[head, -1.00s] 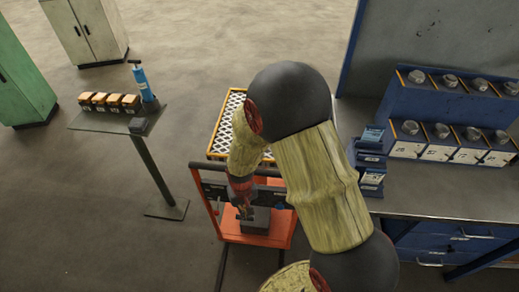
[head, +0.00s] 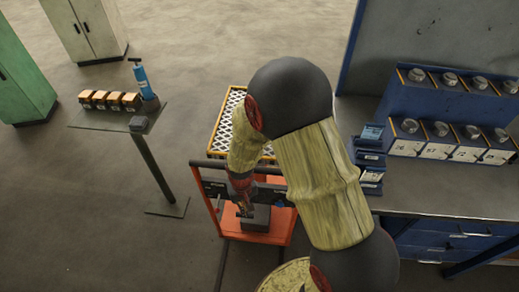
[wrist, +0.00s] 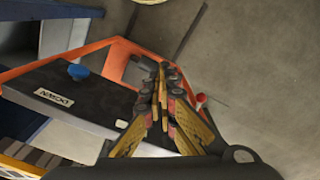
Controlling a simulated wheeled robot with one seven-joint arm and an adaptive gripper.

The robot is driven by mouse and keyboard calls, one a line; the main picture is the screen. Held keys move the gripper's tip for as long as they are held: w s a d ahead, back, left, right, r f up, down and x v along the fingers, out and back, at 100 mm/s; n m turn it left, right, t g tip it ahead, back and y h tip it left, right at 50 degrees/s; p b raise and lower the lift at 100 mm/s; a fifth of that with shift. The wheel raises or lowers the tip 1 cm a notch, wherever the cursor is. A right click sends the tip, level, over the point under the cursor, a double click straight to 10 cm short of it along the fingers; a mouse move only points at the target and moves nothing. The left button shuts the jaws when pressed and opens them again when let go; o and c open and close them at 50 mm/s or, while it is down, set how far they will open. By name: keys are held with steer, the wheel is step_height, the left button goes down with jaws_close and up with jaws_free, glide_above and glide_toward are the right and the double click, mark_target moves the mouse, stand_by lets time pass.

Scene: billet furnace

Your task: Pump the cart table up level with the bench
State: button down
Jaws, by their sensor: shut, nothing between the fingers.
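The cart has an orange frame (head: 214,212) and a mesh-topped table (head: 222,128) with a yellow rim, partly hidden behind my arm. My gripper (head: 244,210) is over the cart's handle end, above a dark grey box on the cart. In the wrist view my gripper (wrist: 165,75) is shut, with its fingertips together and nothing visible between them. There a dark panel (wrist: 70,95) carries a blue knob (wrist: 78,72) and a white label. A red knob (wrist: 202,98) shows just right of the fingers. The bench (head: 430,195) stands right of the cart.
Blue racks (head: 440,100) with round metal pieces stand on the bench, beside small stacked trays (head: 370,158). A pedestal stand (head: 115,122) at left holds several orange boxes and a blue cylinder. Cabinets stand behind it. Floor between stand and cart is clear.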

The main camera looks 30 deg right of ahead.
steer(key=r+p, duration=0.1)
steer(key=s+a+r+p, duration=0.1)
steer(key=r, duration=0.1)
steer(key=s+r+p, duration=0.1)
steer(key=shift+s+a+r+p, duration=0.15)
steer(key=shift+a+r+p, duration=0.2)
steer(key=shift+r, duration=0.05)
stand_by(0.4)
steer(key=s+d+r+t+b, duration=0.1)
steer(key=s+r, duration=0.4)
steer(key=r, duration=1)
steer(key=s+r+n+t+b, duration=0.1)
steer(key=s+r+t+b, duration=0.2)
steer(key=r, duration=1.2)
steer(key=s+t, duration=0.1)
steer(key=s, duration=0.2)
steer(key=shift+s+d+r+t+b, duration=0.25)
steer(key=shift+d+r+t+b, duration=0.05)
steer(key=shift+d+r, duration=0.1)
